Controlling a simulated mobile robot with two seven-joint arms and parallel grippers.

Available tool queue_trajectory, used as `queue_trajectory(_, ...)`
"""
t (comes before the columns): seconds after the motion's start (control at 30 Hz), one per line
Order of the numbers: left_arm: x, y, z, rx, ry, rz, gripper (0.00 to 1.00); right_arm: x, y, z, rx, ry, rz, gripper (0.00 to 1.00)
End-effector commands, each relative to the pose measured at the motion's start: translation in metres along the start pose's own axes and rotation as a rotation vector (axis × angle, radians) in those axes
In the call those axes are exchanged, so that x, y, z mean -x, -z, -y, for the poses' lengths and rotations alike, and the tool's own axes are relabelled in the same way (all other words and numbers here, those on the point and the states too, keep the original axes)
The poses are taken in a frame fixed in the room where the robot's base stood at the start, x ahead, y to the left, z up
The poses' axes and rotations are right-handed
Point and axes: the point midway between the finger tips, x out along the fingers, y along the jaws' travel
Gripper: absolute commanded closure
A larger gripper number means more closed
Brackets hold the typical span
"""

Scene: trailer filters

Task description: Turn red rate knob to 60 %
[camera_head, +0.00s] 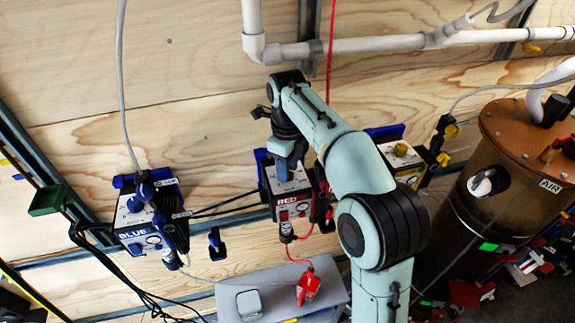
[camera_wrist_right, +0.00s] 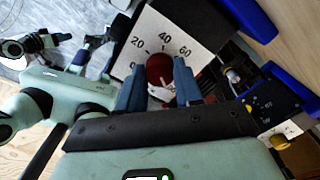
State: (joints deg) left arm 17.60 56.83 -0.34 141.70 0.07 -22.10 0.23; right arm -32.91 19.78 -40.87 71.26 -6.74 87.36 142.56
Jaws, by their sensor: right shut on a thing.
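The red pump box (camera_head: 293,207), with a red label, hangs on the plywood wall at the centre of the head view. In the right wrist view its white dial face (camera_wrist_right: 150,40) shows the marks 0, 20, 40 and 60. The dark red rate knob (camera_wrist_right: 160,67) sits below these marks. My right gripper (camera_wrist_right: 160,85) has its two blue fingers on either side of the knob and is shut on it. In the head view my right gripper (camera_head: 286,168) is at the top of the red box and hides the knob. I cannot make out the knob's setting.
A blue-labelled pump box (camera_head: 140,222) hangs to the left and a yellow one (camera_head: 400,160) to the right, partly behind my arm. A brown tank (camera_head: 515,150) stands at right. Hoses and cables hang around.

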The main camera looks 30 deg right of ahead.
Motion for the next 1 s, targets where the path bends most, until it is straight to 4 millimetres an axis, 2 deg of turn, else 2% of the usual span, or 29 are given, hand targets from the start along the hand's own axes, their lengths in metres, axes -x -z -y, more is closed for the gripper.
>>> queue_trajectory(0.27,0.001,0.0012,-0.0008,-0.001,0.0,-0.001,0.57,0.0002,0.0006,0.0004,0.163,-0.002,0.0,0.96)
queue_trajectory(1.0,0.0011,0.0014,-0.0009,-0.001,-0.001,-0.002,0.57,-0.0003,0.0008,0.0008,0.858,-0.002,-0.001,0.96)
